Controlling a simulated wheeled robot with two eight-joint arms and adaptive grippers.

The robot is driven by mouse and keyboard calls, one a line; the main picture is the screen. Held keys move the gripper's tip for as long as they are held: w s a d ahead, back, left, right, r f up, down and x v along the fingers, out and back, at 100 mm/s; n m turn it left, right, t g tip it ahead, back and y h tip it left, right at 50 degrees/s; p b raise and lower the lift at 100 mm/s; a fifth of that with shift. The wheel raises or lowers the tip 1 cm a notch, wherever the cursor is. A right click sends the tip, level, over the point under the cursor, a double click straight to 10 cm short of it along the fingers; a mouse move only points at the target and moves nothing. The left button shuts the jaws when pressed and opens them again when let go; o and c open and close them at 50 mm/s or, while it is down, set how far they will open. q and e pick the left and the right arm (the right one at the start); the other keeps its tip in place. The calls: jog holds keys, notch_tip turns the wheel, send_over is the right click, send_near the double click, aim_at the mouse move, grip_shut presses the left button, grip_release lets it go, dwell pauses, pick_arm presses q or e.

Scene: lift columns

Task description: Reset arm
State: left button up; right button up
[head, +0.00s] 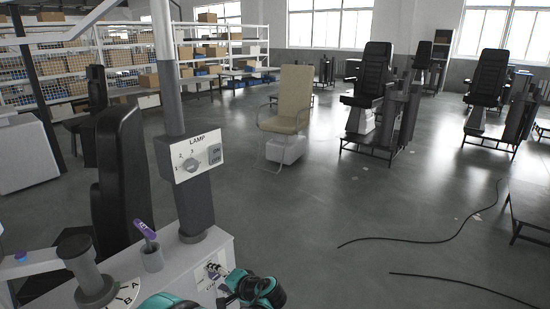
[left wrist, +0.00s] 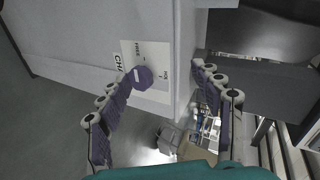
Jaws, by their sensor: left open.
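My left gripper (left wrist: 166,76) is open in the left wrist view, with its two purple-grey segmented fingers spread apart. A round purple knob (left wrist: 142,77) on a white label plate (left wrist: 158,56) shows beyond the left fingertip; I cannot tell whether they touch. In the head view my teal left arm comes in at the bottom, and the gripper (head: 226,287) is beside a small white panel (head: 209,277) on the side of the grey cabinet (head: 190,261). Its fingers are small and partly hidden there. My right gripper is not in view.
A post on the cabinet carries a LAMP box (head: 199,148). A purple-handled tool stands in a grey cup (head: 152,258); a grey lever post (head: 85,268) is at left. Black chairs (head: 370,75), a beige chair (head: 290,98) and shelves stand behind. Black cables (head: 425,241) lie on open floor.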

pick_arm(q)
jog(key=s+a+r+n+g+h, duration=0.25)
jog(key=s+r+h, duration=0.3)
jog(key=s, duration=0.75)
jog(key=s+d+n+t+h, duration=0.1)
jog(key=s+d+n+h, duration=0.2)
jog(key=s, duration=1.1)
jog(key=shift+s+r+t+h, duration=0.25)
jog(key=shift+s+t+h, duration=0.1)
jog(key=shift+h, duration=0.3)
jog(key=shift+n, duration=0.25)
